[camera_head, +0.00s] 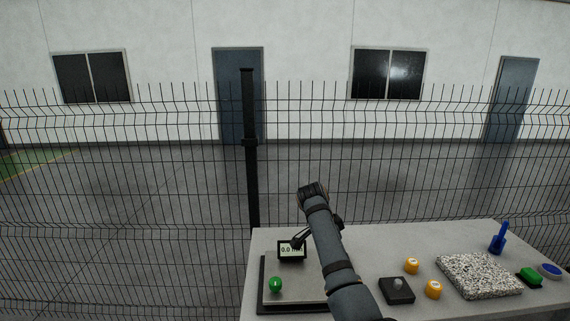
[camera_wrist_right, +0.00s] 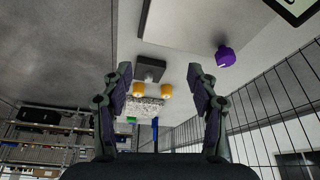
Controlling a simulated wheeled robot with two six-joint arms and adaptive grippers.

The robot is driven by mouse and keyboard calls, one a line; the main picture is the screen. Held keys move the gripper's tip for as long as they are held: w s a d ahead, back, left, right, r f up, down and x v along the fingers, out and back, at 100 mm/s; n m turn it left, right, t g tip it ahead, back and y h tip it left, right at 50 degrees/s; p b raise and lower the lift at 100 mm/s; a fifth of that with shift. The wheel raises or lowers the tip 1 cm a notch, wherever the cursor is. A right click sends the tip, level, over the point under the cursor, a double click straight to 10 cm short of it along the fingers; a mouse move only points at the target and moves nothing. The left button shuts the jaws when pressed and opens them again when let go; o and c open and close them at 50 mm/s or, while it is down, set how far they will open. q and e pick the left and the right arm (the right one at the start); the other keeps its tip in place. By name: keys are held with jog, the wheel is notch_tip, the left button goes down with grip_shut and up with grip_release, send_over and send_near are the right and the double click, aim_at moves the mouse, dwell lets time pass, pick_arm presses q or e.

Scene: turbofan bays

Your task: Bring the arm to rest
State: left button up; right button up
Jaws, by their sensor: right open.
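My right arm (camera_head: 334,260) rises from the lower edge of the head view and passes over the left part of the table. In the right wrist view my right gripper (camera_wrist_right: 158,72) is open, with nothing between its fingers. In the head view the arm hides part of the table and the gripper's fingers are hard to make out near the small display (camera_head: 291,250). My left gripper is not in view.
The grey table (camera_head: 365,241) carries a green ball (camera_head: 275,285), a black block with a grey knob (camera_head: 397,290), yellow pieces (camera_head: 412,266), a speckled slab (camera_head: 478,276) and a blue upright piece (camera_head: 498,241). A purple knob (camera_wrist_right: 225,57) shows in the wrist view. A wire fence (camera_head: 150,190) stands behind.

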jog(key=s+d+f+n+y, duration=0.1)
jog(key=s+d+f+n, duration=0.3)
jog(key=s+f, duration=0.5)
jog(key=s+d+f+n+y, duration=0.1)
jog(key=s+d+f+n, duration=0.1)
jog(key=s+d+f, duration=0.6)
jog(key=s+a+n+t+y, duration=0.1)
jog(key=s+a+n+t, duration=0.2)
jog(key=s+n, duration=1.1)
jog(key=s+d+f+m+g, duration=0.1)
jog(key=s+f+m, duration=0.15)
jog(key=f, duration=0.95)
jog(key=s+d+f+m+g, duration=0.1)
jog(key=s+d+f+m, duration=0.15)
jog(key=f, duration=0.95)
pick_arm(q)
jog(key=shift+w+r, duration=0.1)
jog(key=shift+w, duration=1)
pick_arm(e)
jog(key=s+f+g, duration=0.1)
jog(key=s+f, duration=1.7)
jog(key=s, duration=0.1)
jog(key=shift+s+d+f, duration=0.3)
jog(key=shift+d, duration=0.05)
